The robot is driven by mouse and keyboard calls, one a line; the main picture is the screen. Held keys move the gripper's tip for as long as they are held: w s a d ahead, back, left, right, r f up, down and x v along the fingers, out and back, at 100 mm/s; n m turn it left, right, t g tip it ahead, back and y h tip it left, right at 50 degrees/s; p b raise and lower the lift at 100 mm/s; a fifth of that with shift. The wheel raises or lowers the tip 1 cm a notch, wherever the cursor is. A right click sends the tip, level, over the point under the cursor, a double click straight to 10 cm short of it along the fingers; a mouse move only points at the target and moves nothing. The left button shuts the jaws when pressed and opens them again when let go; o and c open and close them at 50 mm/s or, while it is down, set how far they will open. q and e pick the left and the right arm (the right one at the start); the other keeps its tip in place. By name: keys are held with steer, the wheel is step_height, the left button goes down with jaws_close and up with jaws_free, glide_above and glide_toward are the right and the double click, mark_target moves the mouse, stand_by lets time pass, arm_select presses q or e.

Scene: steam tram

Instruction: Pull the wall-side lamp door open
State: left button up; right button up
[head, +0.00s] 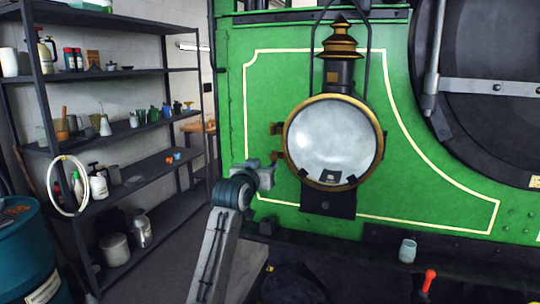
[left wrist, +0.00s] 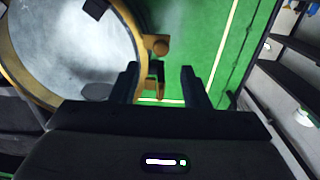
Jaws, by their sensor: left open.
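The lamp (head: 331,145) hangs on the green tram front, with a round glass door (head: 335,135) in a brass rim. The door looks shut. Brass fittings (head: 277,129) stick out from its left edge; I cannot tell which is hinge or catch. My left gripper (head: 270,174) is beside the lower left of the rim. In the left wrist view its two dark fingers (left wrist: 160,88) are apart, with a brass fitting (left wrist: 159,47) just beyond them, between their lines. The glass (left wrist: 70,45) fills the left there. I cannot tell whether a finger touches anything. My right gripper is not in view.
A dark shelf rack (head: 130,75) with bottles and pots stands along the left wall. A blue drum (head: 30,250) is at the lower left. A pale cup (head: 407,250) and a red-handled thing (head: 429,280) are below right of the lamp. Green panel (head: 420,190) surrounds the lamp.

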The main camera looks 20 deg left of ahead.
mark_target(272, 157)
arm_select(q)
steer(key=w, duration=0.1)
steer(key=w+p, duration=0.1)
steer(key=w, duration=0.1)
steer(key=w+p, duration=0.1)
steer(key=w, duration=0.1)
steer(key=shift+r, duration=0.25)
steer(key=shift+w+f, duration=0.1)
steer(key=shift+w, duration=0.3)
steer(key=shift+w+d, duration=0.1)
steer(key=shift+w, duration=0.25)
steer(key=shift+f, duration=0.1)
jaws_close()
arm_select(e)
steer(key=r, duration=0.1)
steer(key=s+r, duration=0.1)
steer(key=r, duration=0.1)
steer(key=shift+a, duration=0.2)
